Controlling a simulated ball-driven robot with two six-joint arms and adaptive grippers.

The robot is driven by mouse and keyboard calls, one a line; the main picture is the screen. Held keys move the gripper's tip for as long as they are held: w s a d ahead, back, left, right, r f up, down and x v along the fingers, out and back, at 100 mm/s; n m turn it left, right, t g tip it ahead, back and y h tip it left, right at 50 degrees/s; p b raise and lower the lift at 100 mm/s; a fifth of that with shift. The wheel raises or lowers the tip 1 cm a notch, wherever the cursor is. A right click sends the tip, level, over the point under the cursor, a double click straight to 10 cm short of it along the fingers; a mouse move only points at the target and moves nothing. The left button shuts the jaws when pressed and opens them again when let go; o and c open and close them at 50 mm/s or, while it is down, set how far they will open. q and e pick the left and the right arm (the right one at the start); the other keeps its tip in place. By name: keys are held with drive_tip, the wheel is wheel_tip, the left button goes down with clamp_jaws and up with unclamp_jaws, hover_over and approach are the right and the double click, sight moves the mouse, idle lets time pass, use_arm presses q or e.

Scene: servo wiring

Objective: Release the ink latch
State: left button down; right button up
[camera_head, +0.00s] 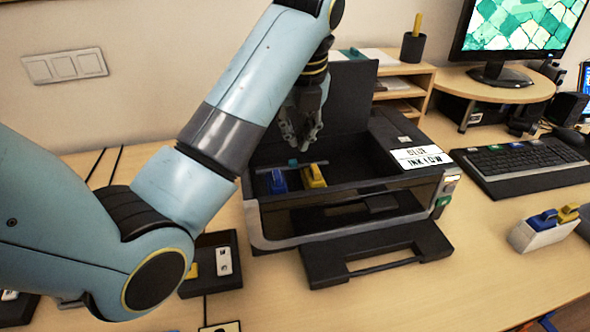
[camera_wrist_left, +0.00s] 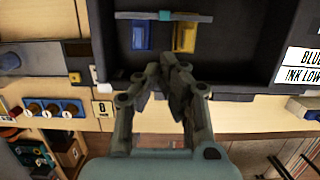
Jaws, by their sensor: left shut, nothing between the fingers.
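The black printer (camera_head: 340,222) stands open on the desk. Inside it sit a blue cartridge (camera_head: 278,181) and a yellow cartridge (camera_head: 312,176). A thin grey latch bar with a teal piece (camera_head: 293,162) lies across their far end in the head view. In the left wrist view the bar (camera_wrist_left: 195,17) runs over the blue cartridge (camera_wrist_left: 142,37) and the yellow cartridge (camera_wrist_left: 185,38). My left gripper (camera_head: 300,143) is shut and empty, above the printer's open bay near the bar. I cannot tell whether it touches anything. My right gripper is not in view.
The raised lid (camera_head: 350,95) stands behind the bay. A label (camera_head: 421,157) on the printer reads BLUE INK LOW. A white holder (camera_head: 535,238) with blue and yellow cartridges stands at the right. The keyboard (camera_head: 525,163) lies behind it.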

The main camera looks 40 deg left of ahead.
sight(295, 163)
use_arm(q)
drive_tip(key=shift+s+r, duration=0.1)
drive_tip(key=b+x, duration=0.6)
drive_tip(key=x, duration=0.2)
drive_tip(key=shift+x, duration=1.05)
drive_tip(key=shift+d, duration=0.1)
